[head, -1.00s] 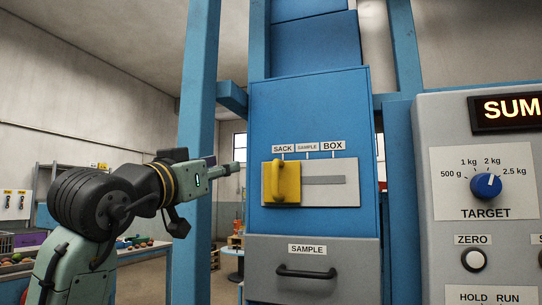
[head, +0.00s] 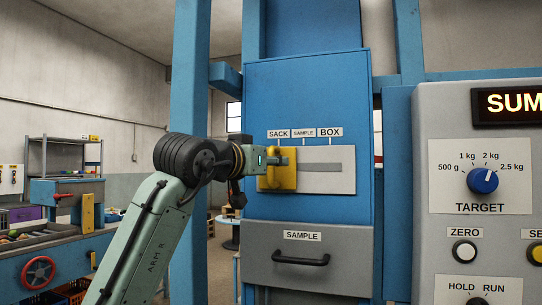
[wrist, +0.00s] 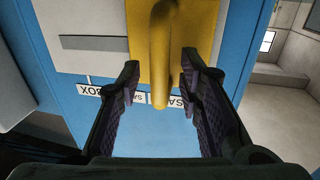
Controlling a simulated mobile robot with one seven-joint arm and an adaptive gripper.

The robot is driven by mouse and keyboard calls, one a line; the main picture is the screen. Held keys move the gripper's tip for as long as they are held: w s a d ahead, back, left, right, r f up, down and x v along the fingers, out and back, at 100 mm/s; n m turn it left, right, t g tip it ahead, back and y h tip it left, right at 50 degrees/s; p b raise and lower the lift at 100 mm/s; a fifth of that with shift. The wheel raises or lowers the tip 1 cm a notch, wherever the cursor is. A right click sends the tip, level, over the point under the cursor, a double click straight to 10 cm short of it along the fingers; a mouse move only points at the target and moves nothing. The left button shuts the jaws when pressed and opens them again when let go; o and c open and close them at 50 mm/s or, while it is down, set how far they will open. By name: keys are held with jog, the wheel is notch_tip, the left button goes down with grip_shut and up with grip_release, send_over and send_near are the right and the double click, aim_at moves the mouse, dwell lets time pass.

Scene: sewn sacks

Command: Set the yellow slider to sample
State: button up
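The yellow slider (head: 282,178) is a plate with an upright bar handle, at the left end of a grey slot (head: 320,167) on a light panel of the blue cabinet. It stands under the SACK label (head: 278,134); the SAMPLE label (head: 303,134) is just right of it and BOX farther right. My gripper (head: 284,157) is at the slider in the head view and hides part of it. In the wrist view my gripper (wrist: 160,80) is open, with one finger on each side of the yellow handle (wrist: 162,60). Gaps show between the fingers and the handle.
A grey drawer (head: 305,262) labelled SAMPLE, with a black handle, is below the panel. A grey control box (head: 480,235) with a blue TARGET knob (head: 483,180) stands at the right. A blue post (head: 187,220) rises behind my arm.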

jog(key=shift+w+d, duration=0.1)
jog(key=shift+w, duration=0.1)
jog(key=shift+c, duration=0.2)
grip_shut()
jog(key=shift+s+r, duration=0.1)
dwell(0.6)
